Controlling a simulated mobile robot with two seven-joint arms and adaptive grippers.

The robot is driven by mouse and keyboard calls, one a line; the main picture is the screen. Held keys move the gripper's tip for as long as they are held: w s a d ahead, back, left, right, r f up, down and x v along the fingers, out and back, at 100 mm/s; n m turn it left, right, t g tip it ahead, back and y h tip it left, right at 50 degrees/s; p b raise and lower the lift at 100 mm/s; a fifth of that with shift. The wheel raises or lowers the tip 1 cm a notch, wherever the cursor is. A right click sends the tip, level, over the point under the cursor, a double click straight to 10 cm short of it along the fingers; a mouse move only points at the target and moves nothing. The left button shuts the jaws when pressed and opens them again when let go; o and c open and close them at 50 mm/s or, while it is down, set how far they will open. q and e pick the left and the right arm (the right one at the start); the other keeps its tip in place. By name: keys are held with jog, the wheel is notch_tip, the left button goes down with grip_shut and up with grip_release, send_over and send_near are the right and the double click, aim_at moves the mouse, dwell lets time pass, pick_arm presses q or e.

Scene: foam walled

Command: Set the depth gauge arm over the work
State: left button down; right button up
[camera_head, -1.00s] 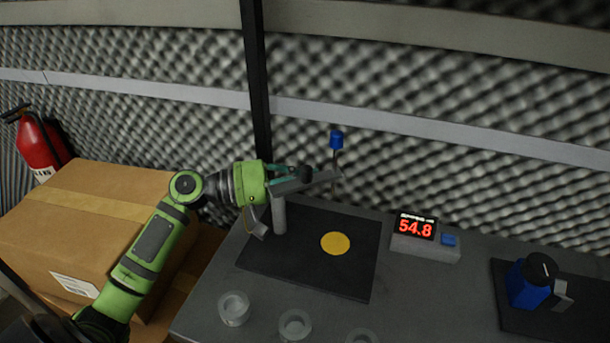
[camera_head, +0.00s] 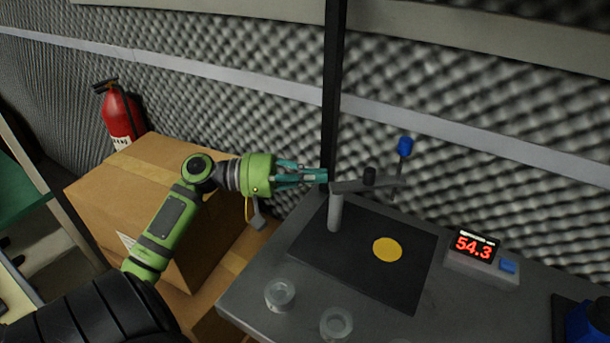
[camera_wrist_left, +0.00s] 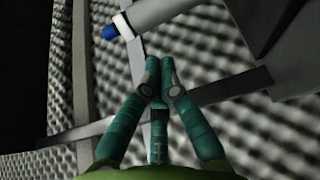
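The depth gauge has an upright grey post (camera_head: 335,212) on a black mat (camera_head: 320,261) and a grey arm (camera_head: 358,185) at its top. This arm points right and towards the foam wall, with a blue-topped spindle (camera_head: 404,147) at its end. The work, a yellow disc (camera_head: 387,249), lies on the mat. The spindle appears beyond the disc, not above it. My left gripper (camera_head: 326,176) is at the post-top end of the gauge arm; contact is unclear. In the left wrist view its fingertips (camera_wrist_left: 160,66) are together, with nothing visible between them. My right gripper is not in view.
A display box (camera_head: 475,252) reading 54.3 stands right of the mat. Clear ring-shaped cups (camera_head: 280,294) stand along the front of the table. A blue item (camera_head: 590,324) is at the right edge. A cardboard box (camera_head: 165,180) and a red extinguisher (camera_head: 122,117) are left.

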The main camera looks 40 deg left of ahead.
pick_arm(q)
jog(key=shift+v, duration=1)
jog(key=shift+f, duration=0.1)
notch_tip(320, 180, up, 8)
jog(key=w+n+t+y+p, duration=0.2)
jog(key=p, duration=0.8)
jog(key=shift+w+t+y, duration=0.3)
jog(key=shift+y, duration=0.1)
jog(key=shift+d, duration=0.15)
